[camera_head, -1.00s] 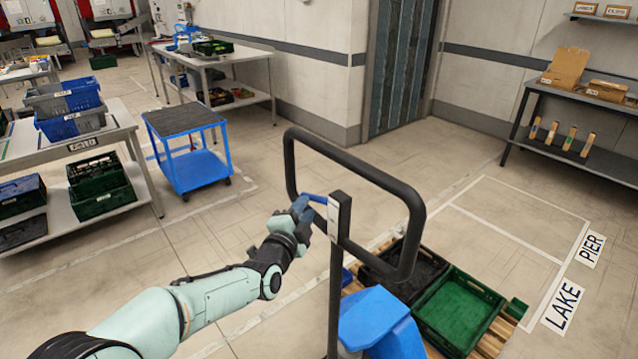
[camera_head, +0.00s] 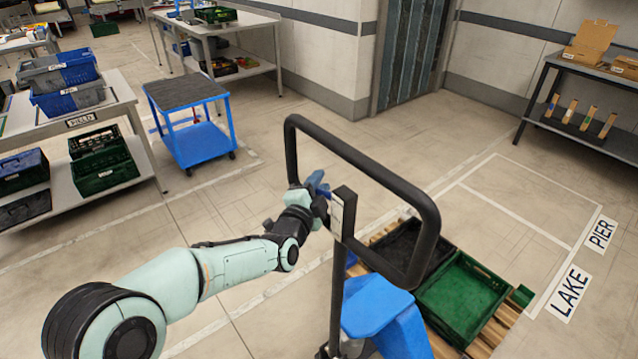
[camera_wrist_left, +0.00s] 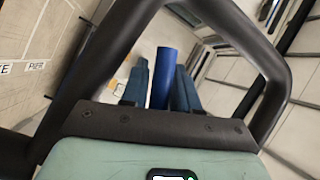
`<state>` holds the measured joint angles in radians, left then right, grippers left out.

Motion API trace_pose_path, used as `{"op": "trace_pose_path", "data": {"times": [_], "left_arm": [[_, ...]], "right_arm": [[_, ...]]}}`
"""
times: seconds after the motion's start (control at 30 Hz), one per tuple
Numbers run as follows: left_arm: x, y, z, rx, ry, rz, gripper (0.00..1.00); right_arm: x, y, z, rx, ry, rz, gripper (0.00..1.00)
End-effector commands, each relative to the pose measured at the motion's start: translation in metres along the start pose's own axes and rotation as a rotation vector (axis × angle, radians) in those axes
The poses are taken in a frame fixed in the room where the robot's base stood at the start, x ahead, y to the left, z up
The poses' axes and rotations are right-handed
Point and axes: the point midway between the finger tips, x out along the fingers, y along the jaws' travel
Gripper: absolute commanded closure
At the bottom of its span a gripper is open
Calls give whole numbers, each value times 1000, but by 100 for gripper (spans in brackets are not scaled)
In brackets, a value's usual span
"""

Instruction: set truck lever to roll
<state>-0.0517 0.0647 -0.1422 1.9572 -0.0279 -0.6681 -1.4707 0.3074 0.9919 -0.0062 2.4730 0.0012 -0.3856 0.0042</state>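The pallet truck's black loop handle (camera_head: 432,215) stands upright on a dark post (camera_head: 336,290) above its blue body (camera_head: 372,312). The truck lever is a blue rod beside the post top, mostly hidden by my gripper in the head view. In the left wrist view the blue lever (camera_wrist_left: 163,75) lies between the two fingers of my left gripper (camera_wrist_left: 161,88), which close in on both its sides. In the head view my left gripper (camera_head: 318,186) is at the post's left, inside the loop's lower left corner. My right gripper is out of view.
A black crate (camera_head: 408,250) and a green crate (camera_head: 462,300) sit on a wooden pallet (camera_head: 492,330) by the truck. A blue cart (camera_head: 192,142) stands behind left. Floor labels LAKE (camera_head: 569,293) and PIER (camera_head: 601,233) lie right. Floor between is open.

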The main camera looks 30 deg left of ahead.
Motion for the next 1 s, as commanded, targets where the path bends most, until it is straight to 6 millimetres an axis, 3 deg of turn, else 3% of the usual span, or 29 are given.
{"op": "trace_pose_path", "data": {"times": [0.03,0.1,0.33,0.63,1.0], "left_arm": [[0,0,0,0,0,0,77],[0,0,0,0,0,0,100],[0,-2,0,27,6,-16,100],[2,-25,-5,258,58,-143,100],[2,-33,-8,298,66,-163,100]], "right_arm": [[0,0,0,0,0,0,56],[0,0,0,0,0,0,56],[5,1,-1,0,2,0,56],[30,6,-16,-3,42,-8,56],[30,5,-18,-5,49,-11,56]]}}
